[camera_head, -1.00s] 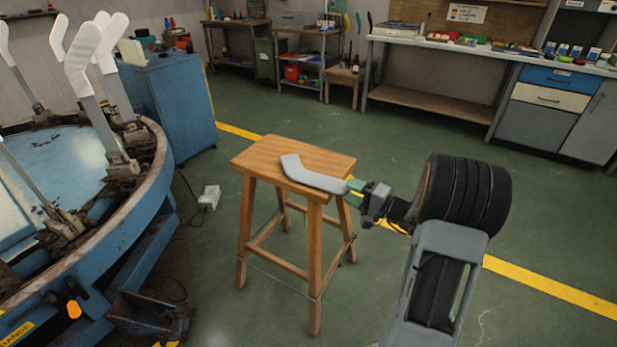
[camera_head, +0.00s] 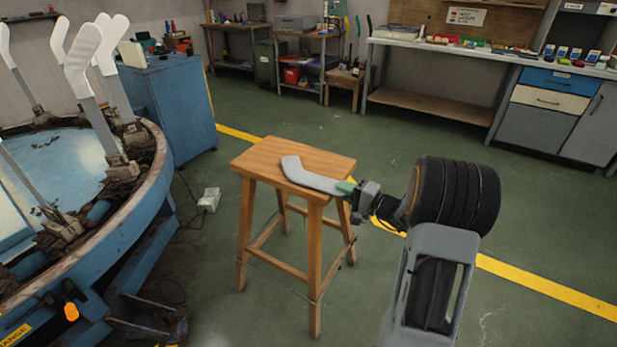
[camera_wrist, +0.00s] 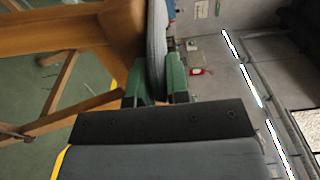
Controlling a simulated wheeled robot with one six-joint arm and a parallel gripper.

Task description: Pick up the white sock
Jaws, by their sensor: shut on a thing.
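The white sock (camera_head: 311,178), pale grey-white in this light, lies along the top of the wooden stool (camera_head: 270,153), its bent end toward the stool's middle and its other end at the right edge. My gripper (camera_head: 347,187) is at that right end, its green fingers shut on the sock. In the wrist view the green fingers (camera_wrist: 160,82) stand on both sides of the sock (camera_wrist: 157,45), seen edge-on.
A round blue machine (camera_head: 150,190) with several upright white boards (camera_head: 82,62) stands at the left. A blue cabinet (camera_head: 170,105) is behind it. Workbenches (camera_head: 440,105) line the back wall. The green floor around the stool is mostly clear.

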